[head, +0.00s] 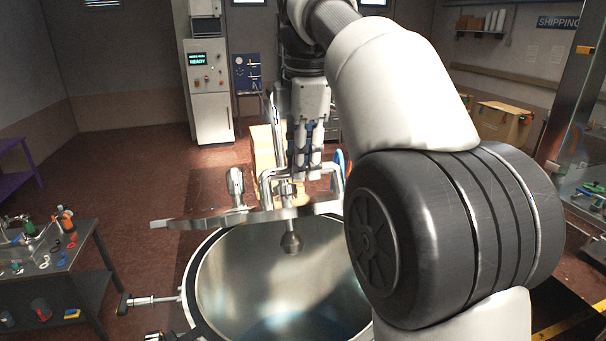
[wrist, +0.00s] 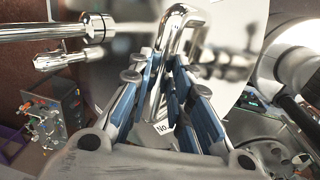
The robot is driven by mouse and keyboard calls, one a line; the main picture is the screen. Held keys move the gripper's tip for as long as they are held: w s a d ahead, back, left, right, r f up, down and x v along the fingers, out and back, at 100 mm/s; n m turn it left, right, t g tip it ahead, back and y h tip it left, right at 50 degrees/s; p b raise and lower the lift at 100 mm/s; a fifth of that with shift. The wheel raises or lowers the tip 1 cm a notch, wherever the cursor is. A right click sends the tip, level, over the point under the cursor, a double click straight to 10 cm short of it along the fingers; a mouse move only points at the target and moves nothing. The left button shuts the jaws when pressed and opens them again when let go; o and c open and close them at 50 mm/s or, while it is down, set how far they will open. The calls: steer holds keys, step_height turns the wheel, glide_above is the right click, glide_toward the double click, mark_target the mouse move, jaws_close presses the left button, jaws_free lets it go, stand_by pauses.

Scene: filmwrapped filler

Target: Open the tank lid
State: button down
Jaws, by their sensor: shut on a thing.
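The tank (head: 205,265) is a round steel vessel in the lower middle of the head view. Its mouth is open and the shiny inside shows. The tank lid (head: 200,220) is a metal disc seen nearly edge-on, raised above the mouth with a small knob hanging below it. My gripper (head: 303,172) is above the lid, shut on its bent bar handle (head: 268,187). In the wrist view the blue-padded fingers (wrist: 174,105) close around the shiny handle (wrist: 185,22). My arm hides the tank's right side.
A dark bench (head: 60,260) with small parts stands at the left. A clamp rod (head: 150,300) sticks out from the tank's left side. A grey control cabinet (head: 208,95) and a cardboard box (head: 264,147) stand behind. The floor at the back left is clear.

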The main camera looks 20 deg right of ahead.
steer(key=shift+w+r, duration=0.5)
steer(key=shift+w, duration=0.3)
steer(key=c, duration=1.9)
jaws_free()
steer(key=o, duration=0.4)
steer(key=shift+w, duration=0.4)
steer(key=shift+s, duration=0.15)
steer(key=shift+f, duration=0.1)
